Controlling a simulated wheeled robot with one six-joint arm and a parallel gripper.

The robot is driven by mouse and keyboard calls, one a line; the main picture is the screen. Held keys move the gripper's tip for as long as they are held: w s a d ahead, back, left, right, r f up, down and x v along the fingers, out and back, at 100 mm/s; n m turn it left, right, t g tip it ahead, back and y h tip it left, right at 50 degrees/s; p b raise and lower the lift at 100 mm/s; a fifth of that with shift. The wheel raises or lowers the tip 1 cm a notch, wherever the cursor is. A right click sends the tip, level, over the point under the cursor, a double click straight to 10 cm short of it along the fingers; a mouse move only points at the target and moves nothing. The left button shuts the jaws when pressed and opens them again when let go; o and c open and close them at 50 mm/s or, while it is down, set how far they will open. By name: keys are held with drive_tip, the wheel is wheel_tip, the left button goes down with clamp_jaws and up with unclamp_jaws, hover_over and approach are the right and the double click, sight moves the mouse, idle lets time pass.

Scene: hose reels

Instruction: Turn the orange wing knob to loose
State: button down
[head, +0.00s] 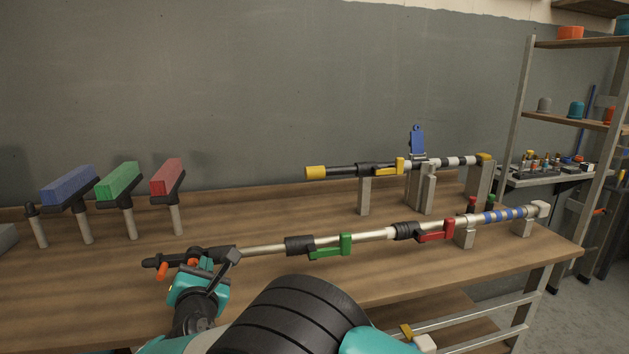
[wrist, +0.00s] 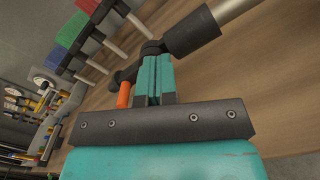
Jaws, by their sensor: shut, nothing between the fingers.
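The orange wing knob (head: 163,265) sits on the black fitting (head: 222,253) at the left end of the near long metal pole. Its orange wings show on either side of a dark part of the fitting. In the wrist view one orange wing (wrist: 124,94) shows just left of my fingers. My gripper (head: 206,264) is at the pole's left end, just right of the knob. In the wrist view my teal fingers (wrist: 155,77) are shut together with nothing between them. They hide part of the fitting and knob; whether they touch it I cannot tell.
The near pole carries a green lever (head: 331,247) and a red lever (head: 436,231). A shorter pole with a yellow end (head: 316,172) stands behind. Blue (head: 68,185), green (head: 118,180) and red (head: 167,177) blocks on posts stand at back left. The bench's left front is clear.

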sight(189, 262)
drive_tip(key=shift+w+a, duration=0.1)
drive_tip(key=shift+w, duration=0.25)
drive_tip(key=shift+s+a+f+b, duration=0.15)
drive_tip(key=shift+a+f+b, duration=0.15)
drive_tip(key=shift+a+b, duration=0.2)
idle(0.7)
drive_tip(key=shift+a+r, duration=0.1)
drive_tip(key=shift+r, duration=0.1)
drive_tip(key=shift+s+a+r, duration=0.1)
drive_tip(key=shift+a+r, duration=0.1)
drive_tip(key=shift+a, duration=0.1)
drive_tip(key=shift+a+r+b, duration=0.15)
drive_tip(key=shift+a+b, duration=0.15)
drive_tip(key=shift+b, duration=0.1)
drive_tip(key=shift+s+a, duration=0.1)
drive_tip(key=shift+a, duration=0.05)
drive_tip(key=shift+r, duration=0.1)
drive_tip(key=shift+r, duration=0.35)
drive_tip(key=shift+p+v, duration=1)
drive_tip(key=shift+v, duration=2)
